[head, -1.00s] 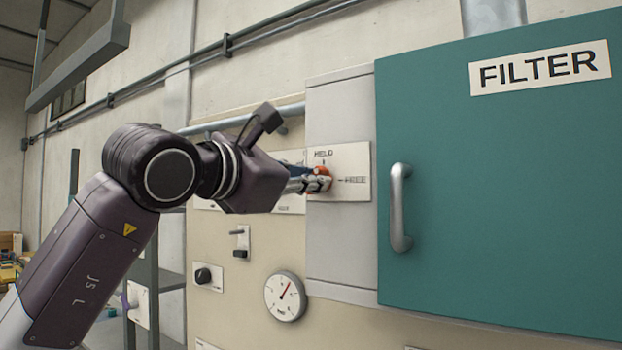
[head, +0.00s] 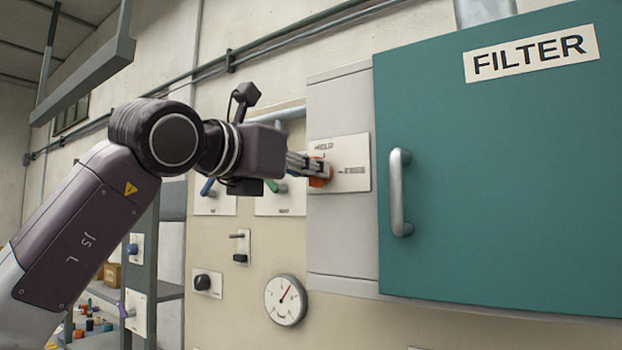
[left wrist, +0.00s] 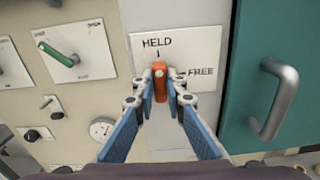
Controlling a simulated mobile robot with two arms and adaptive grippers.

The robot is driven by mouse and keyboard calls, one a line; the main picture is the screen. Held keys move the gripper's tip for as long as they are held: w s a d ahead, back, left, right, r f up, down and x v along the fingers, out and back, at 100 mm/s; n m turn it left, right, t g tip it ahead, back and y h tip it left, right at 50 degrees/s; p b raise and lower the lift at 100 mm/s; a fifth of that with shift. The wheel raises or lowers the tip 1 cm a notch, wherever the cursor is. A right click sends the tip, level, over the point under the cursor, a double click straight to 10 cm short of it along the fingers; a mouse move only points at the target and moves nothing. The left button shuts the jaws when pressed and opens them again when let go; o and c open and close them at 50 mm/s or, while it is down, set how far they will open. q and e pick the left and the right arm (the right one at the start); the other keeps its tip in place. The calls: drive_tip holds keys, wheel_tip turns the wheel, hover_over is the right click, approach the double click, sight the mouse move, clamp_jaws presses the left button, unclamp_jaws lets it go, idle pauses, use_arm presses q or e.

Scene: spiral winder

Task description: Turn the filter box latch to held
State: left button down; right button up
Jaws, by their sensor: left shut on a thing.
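The orange filter box latch (left wrist: 160,82) sits on a white plate (left wrist: 200,50) marked HELD above and FREE to the right. In the left wrist view the latch stands in line with the HELD mark. My left gripper (left wrist: 160,95) is shut on the latch, one finger on each side. In the head view the left gripper (head: 308,170) reaches the latch (head: 321,173) from the left and partly hides it. The teal filter box door (head: 500,190), labelled FILTER, is closed. My right gripper is not in view.
A silver door handle (head: 398,192) stands out right of the latch plate. A green lever (left wrist: 62,56), a black knob (head: 202,282) and a round gauge (head: 285,299) are on the panel to the left and below. Grey shelving stands farther left.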

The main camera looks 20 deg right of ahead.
use_arm(q)
drive_tip(key=shift+r+n, duration=0.15)
drive_tip(key=shift+n, duration=0.25)
drive_tip(key=c, duration=2)
unclamp_jaws()
drive_tip(key=shift+o, duration=0.2)
drive_tip(key=v, duration=1.2)
